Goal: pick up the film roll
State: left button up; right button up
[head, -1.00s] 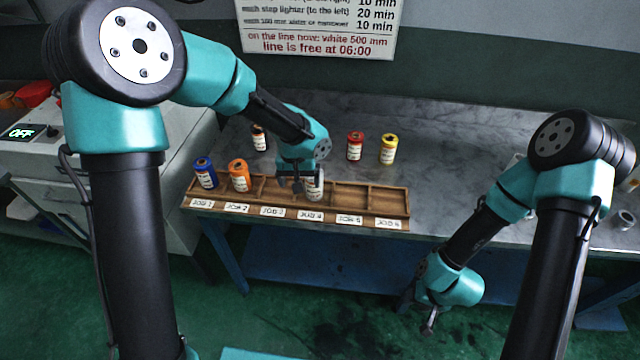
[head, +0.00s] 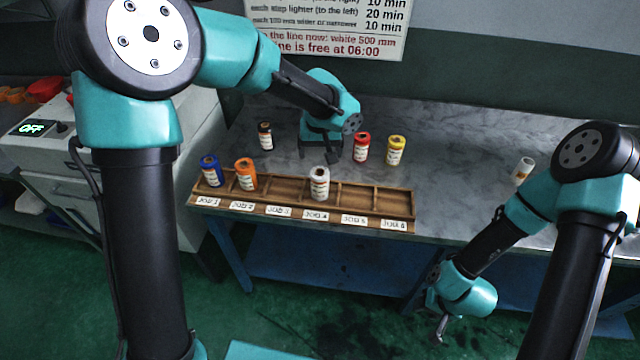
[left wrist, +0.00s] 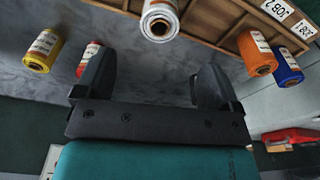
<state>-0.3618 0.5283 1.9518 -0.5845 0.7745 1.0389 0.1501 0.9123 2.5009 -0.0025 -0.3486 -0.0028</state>
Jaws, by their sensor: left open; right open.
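Several film rolls are in view, and I cannot tell which one is meant. A white roll (head: 319,186), an orange roll (head: 245,176) and a blue roll (head: 211,172) stand upright in the wooden rack (head: 347,206). A black roll (head: 265,137), a red roll (head: 361,148) and a yellow roll (head: 396,152) stand on the table behind it. My left gripper (head: 324,158) is open and empty behind the white roll, left of the red one. In the left wrist view the white roll (left wrist: 159,22) lies beyond the open fingers (left wrist: 153,85). My right gripper (head: 441,329) is open, low in front of the table.
A pale roll with a yellowish part (head: 523,171) stands at the right, partly near my right arm. The grey table (head: 455,150) has free room right of the yellow roll. A machine with an OFF display (head: 31,128) is at the left, and a sign (head: 330,22) hangs behind.

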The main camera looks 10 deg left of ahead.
aim_at(320, 173)
pick_arm(q)
jog(key=f, duration=0.5)
jog(key=w+f, duration=0.1)
jog(key=f, duration=0.1)
jog(key=shift+a+f, duration=0.1)
jog(key=shift+f, duration=0.3)
jog(key=shift+f, duration=0.1)
jog(key=shift+w+a+f, duration=0.1)
jog(key=shift+w+f, duration=0.15)
jog(key=shift+f, duration=1)
jog(key=shift+w+a+f, duration=0.1)
jog(key=shift+w+f, duration=0.1)
jog(key=shift+f, duration=1)
jog(key=shift+c, duration=0.4)
jog(key=c, duration=1)
jog(key=shift+r, duration=0.1)
